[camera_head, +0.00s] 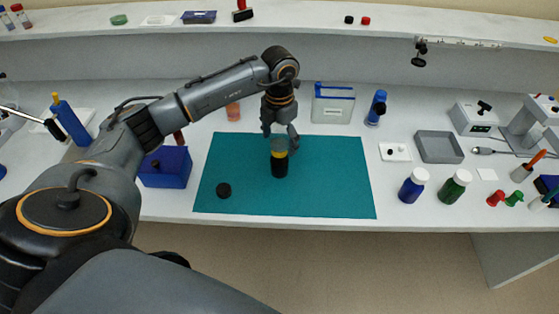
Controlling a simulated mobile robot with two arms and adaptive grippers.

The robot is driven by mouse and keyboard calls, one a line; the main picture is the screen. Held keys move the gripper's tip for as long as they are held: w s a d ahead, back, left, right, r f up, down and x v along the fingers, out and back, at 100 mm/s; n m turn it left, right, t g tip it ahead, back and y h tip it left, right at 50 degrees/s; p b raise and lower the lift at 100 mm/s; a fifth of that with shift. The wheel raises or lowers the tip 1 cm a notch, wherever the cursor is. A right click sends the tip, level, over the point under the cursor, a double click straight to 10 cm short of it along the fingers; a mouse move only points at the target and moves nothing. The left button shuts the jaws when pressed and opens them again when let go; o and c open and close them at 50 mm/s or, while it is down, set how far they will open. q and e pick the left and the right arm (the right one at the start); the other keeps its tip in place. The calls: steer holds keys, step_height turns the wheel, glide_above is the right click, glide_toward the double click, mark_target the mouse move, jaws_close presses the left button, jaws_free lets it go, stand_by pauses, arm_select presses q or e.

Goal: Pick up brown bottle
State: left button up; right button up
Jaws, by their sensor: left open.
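A dark brown bottle (279,168) with a yellow band near its top stands upright on the teal mat (330,180). Its top looks open and greenish. A small black round piece, perhaps its cap (223,190), lies on the mat to the left of the bottle. My left gripper (280,139) points down just over the bottle's top, with its fingers apart. I cannot tell whether the fingertips touch the bottle. My right gripper is not in view.
A blue box (166,167) stands left of the mat. A blue-edged clear container (333,104) is behind it. To the right are a grey tray (439,147), a blue bottle (412,186) and a green bottle (455,187). The mat's right half is clear.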

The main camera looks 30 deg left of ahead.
mark_target(280, 152)
arm_select(q)
step_height(280, 152, down, 4)
steer(key=shift+d+r+p, duration=0.15)
steer(key=shift+p, duration=0.75)
steer(key=shift+f, duration=0.6)
steer(key=c, duration=1.3)
